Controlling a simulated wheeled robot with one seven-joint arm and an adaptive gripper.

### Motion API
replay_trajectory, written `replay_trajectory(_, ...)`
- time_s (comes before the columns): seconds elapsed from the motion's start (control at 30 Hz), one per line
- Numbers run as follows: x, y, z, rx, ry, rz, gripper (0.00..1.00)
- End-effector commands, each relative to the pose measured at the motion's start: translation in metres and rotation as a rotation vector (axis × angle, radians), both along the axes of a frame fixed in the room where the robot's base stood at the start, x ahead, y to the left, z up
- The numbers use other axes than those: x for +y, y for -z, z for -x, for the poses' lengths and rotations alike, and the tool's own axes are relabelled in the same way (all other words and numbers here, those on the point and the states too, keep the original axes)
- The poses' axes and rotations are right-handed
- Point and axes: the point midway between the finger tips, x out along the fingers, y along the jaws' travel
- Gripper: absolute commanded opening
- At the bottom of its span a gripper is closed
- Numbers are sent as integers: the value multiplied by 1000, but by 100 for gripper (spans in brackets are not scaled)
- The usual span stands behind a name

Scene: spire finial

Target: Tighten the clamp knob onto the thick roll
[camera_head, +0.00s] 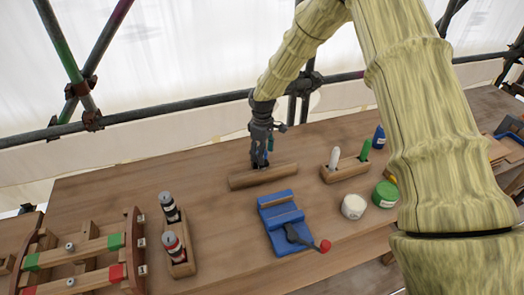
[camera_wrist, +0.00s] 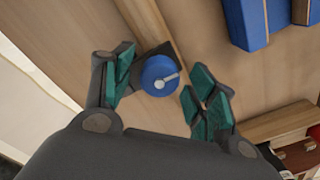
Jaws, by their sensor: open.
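The clamp knob (camera_wrist: 160,74) is a round blue knob with a pale pointer on its face. In the wrist view it sits between the green-padded fingers of my gripper (camera_wrist: 162,88), which is open with a visible gap on the knob's right. I cannot tell whether the left finger touches it. A dark part, perhaps the clamp body, shows beside the knob. The knob is over a long wooden piece (camera_wrist: 150,22), seemingly the thick roll, which lies on the bench in the head view (camera_head: 245,182). My gripper (camera_head: 261,163) points down over this roll there and mostly hides the knob.
A blue holder (camera_head: 277,240) with a dark red-ended tool lies in front of the roll. A wooden block (camera_head: 345,175) with upright white and green items stands right, near white (camera_head: 353,206) and green (camera_head: 385,194) jars. A bottle rack (camera_head: 182,268) stands front left.

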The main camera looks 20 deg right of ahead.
Motion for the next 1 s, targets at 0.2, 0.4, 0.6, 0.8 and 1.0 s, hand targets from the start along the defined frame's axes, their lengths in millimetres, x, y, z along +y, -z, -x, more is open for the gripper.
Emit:
replay_trajectory(0.2,0,0,0,0,0,0,43)
replay_trajectory(0.4,0,0,0,0,0,0,12)
replay_trajectory(0.6,0,0,0,0,9,0,12)
replay_trajectory(0.8,0,1,0,0,67,1,12)
replay_trajectory(1.0,0,1,-1,-1,199,2,12)
